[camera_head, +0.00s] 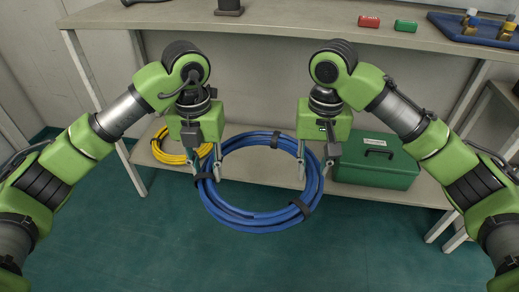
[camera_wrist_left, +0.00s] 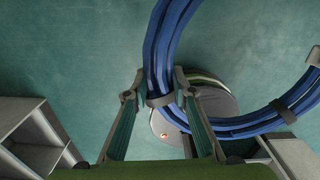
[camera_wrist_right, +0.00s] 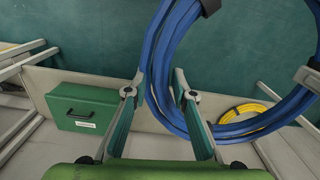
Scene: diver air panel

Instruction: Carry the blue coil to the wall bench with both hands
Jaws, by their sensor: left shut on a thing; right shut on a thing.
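The blue coil (camera_head: 255,222) is a large hose ring bound with dark straps. It hangs in the air in front of the wall bench (camera_head: 270,28). My left gripper (camera_head: 205,172) is shut on the coil's left side; the left wrist view shows its fingers (camera_wrist_left: 160,100) on either side of the hose (camera_wrist_left: 163,50) by a strap. My right gripper (camera_head: 315,172) is shut on the coil's right side; the right wrist view shows its fingers (camera_wrist_right: 160,100) around the hose (camera_wrist_right: 160,60). The bench top lies behind and above both grippers.
The lower shelf (camera_head: 250,176) under the bench top holds a yellow coil (camera_head: 165,152) at left and a green case (camera_head: 375,168) at right. The top's middle front is clear.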

